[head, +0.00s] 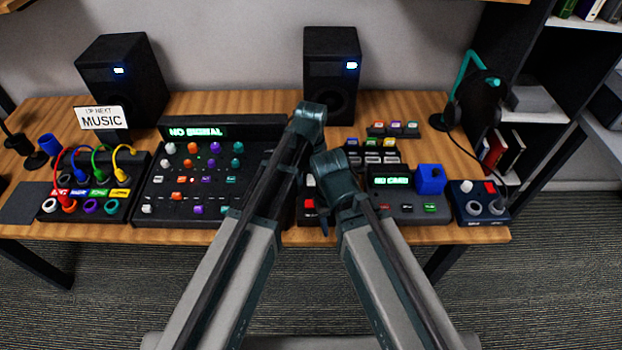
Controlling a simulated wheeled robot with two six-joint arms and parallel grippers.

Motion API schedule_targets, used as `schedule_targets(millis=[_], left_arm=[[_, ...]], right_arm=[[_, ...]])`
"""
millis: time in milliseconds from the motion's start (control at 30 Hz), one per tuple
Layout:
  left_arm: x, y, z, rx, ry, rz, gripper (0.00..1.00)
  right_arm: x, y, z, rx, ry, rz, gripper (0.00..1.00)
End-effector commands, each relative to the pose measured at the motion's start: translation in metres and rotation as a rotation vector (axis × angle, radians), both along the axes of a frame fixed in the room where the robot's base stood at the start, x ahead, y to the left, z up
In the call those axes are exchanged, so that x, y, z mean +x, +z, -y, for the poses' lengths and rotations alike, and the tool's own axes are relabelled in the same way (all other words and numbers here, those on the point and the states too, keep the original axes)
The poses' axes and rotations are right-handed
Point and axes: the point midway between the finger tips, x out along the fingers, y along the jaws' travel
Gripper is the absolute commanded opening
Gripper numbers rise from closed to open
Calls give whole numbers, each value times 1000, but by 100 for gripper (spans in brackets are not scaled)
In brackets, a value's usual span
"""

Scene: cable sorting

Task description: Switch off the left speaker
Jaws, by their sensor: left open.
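The left speaker (125,88) is a black box at the back left of the desk. A small blue-white light (119,71) glows on its front. I cannot make out a switch on it. My left gripper (311,116) is at the end of the left arm, in front of the right speaker (330,82) and well to the right of the left speaker. Its fingers are hard to make out, and nothing shows held in it. My right arm reaches over the desk's middle, and its gripper cannot be made out.
A "MUSIC" sign (101,117) stands before the left speaker. A patch box with coloured cables (92,192) and a mixer (185,208) fill the desk's left half. A blue cube (430,180) and a headphone stand (468,78) are at right. The right speaker's light also glows.

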Motion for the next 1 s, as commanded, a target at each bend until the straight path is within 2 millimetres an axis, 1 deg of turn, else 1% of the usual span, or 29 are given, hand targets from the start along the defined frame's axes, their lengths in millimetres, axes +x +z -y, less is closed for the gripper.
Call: schedule_targets(millis=[67, 200, 400, 567, 667, 800, 1000], left_arm=[[0, 0, 0, 0, 0, 0, 60], [0, 0, 0, 0, 0, 0, 35], [0, 0, 0, 0, 0, 0, 0], [0, 0, 0, 0, 0, 0, 0], [4, 0, 1, 0, 1, -25, 0], [10, 0, 2, 0, 2, -135, 0], [10, 1, 0, 0, 1, -248, 0]], right_arm=[[0, 0, 0, 0, 0, 0, 50], [0, 0, 0, 0, 0, 0, 50], [0, 0, 0, 0, 0, 0, 50], [0, 0, 0, 0, 0, 0, 50], [0, 0, 0, 0, 0, 0, 50], [0, -2, 0, 0, 0, 0, 50], [0, -6, 0, 0, 0, 0, 50]])
